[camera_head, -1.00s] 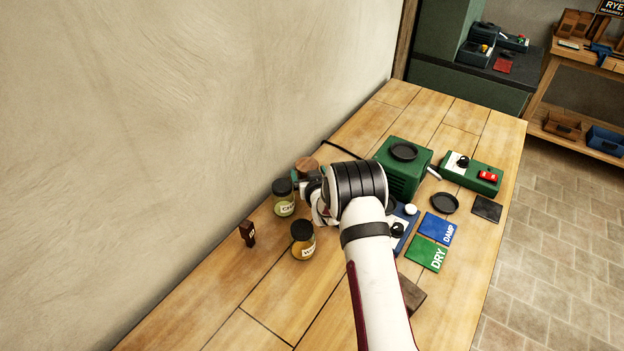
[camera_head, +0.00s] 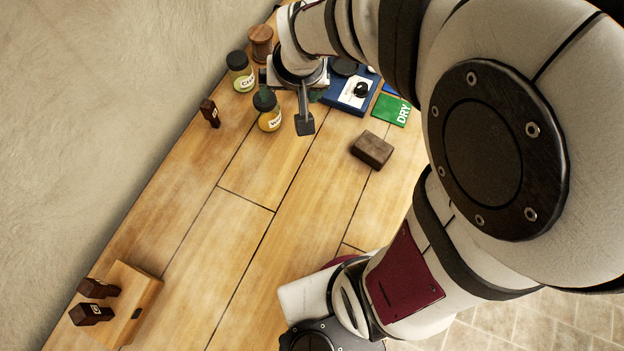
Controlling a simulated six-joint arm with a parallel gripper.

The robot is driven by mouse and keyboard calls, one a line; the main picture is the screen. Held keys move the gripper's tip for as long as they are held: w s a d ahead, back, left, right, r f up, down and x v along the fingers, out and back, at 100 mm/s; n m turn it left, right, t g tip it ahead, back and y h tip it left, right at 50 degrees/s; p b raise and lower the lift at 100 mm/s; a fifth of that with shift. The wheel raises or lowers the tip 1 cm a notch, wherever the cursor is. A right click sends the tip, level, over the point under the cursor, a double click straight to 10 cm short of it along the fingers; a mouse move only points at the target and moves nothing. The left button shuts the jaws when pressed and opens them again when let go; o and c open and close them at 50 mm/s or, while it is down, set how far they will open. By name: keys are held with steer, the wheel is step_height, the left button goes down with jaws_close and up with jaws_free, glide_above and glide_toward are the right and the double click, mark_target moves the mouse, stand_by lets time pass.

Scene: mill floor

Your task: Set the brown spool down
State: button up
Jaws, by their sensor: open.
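The brown spool (camera_head: 260,42) stands upright on the wooden bench, near the wall, at the top of the picture. Its right side is close to my arm's wrist in the picture. My gripper (camera_head: 285,100) is open, with nothing seen between its fingers. It is to the lower right of the spool in the picture and apart from it. One finger shows clearly over the bench; the other is partly hidden beside the jars.
Two labelled jars, one pale green (camera_head: 241,72) and one yellow (camera_head: 269,111), stand beside my gripper. A small dark block (camera_head: 210,113), a blue device (camera_head: 350,94), a green DRY card (camera_head: 391,110) and a brown block (camera_head: 372,149) are nearby. The middle bench is clear.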

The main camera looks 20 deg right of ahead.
steer(key=s+a+r+m+g, duration=0.1)
steer(key=s+a+g, duration=0.1)
steer(key=s, duration=0.9)
steer(key=s+a+r+m+g+y, duration=0.1)
steer(key=s+a+g, duration=0.1)
steer(key=s, duration=0.9)
steer(key=shift+r+g+y, duration=0.3)
steer(key=shift+r+g, duration=0.1)
steer(key=shift+g, duration=0.1)
